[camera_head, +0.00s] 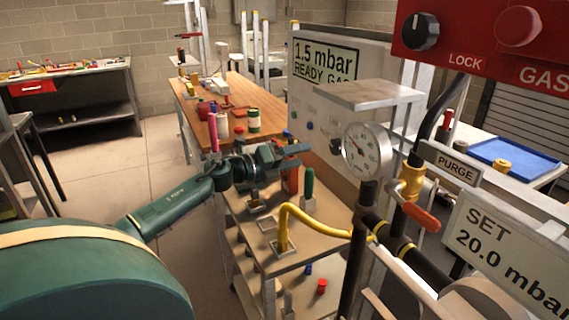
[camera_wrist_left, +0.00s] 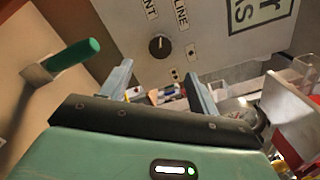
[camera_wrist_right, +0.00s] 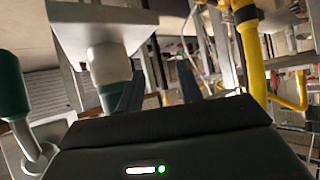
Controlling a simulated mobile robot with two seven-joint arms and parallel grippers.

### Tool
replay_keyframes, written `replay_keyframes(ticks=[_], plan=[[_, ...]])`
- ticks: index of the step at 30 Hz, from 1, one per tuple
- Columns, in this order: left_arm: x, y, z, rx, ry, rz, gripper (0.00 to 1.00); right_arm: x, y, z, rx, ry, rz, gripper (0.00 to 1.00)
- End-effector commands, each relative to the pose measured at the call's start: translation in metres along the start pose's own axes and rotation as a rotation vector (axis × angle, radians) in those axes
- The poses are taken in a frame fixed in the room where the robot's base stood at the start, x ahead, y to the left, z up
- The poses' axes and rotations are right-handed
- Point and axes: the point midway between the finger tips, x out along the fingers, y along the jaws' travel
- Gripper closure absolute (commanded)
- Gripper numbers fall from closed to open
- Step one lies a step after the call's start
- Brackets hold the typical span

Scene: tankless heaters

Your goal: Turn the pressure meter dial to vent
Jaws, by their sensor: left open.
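The pressure meter (camera_head: 330,120) is a pale box with a display reading 1.5 mbar READY GAS. The dial's pale mark points toward the top of that view. My left gripper (camera_wrist_left: 160,86) is open and empty, with the dial ahead of its fingertips and apart from them. In the head view the left gripper (camera_head: 303,156) reaches right toward the panel. My right gripper (camera_wrist_right: 160,88) is open, seen only in the right wrist view.
A green-handled lever (camera_head: 308,184) and a yellow bent pipe (camera_head: 312,217) rise from the cart shelf below my left gripper. A round gauge (camera_head: 366,150) and an orange valve handle (camera_head: 421,216) stand to the right. A wooden table (camera_head: 240,95) lies behind.

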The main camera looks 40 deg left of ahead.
Motion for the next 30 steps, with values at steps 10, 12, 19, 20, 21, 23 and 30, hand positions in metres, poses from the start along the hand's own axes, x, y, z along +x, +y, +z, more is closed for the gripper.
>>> replay_keyframes(ticks=[10, 12, 19, 20, 21, 23, 30], plan=[[-0.029, 0.0, 0.0, 0.001, 0.001, 0.0, 0.39, 0.003, 0.0, -0.003, -0.007, 0.02, -0.003, 0.64], [-0.031, -0.001, 0.0, 0.001, 0.001, 0.0, 0.39, 0.003, 0.0, -0.003, -0.007, 0.02, -0.004, 0.64], [-0.031, -0.001, 0.0, 0.001, 0.0, -0.001, 0.39, 0.003, 0.0, -0.003, -0.007, 0.02, -0.004, 0.64], [-0.031, -0.001, 0.0, 0.001, 0.0, -0.001, 0.39, 0.003, 0.0, -0.003, -0.007, 0.02, -0.004, 0.64], [-0.031, -0.001, 0.0, 0.001, 0.0, -0.001, 0.39, 0.003, 0.0, -0.003, -0.007, 0.02, -0.004, 0.64], [-0.031, -0.001, 0.0, 0.001, 0.0, -0.001, 0.39, 0.003, 0.0, -0.003, -0.007, 0.02, -0.004, 0.64], [-0.031, -0.001, 0.0, 0.001, 0.0, -0.001, 0.39, 0.002, 0.0, -0.001, -0.006, 0.015, -0.005, 0.64]])
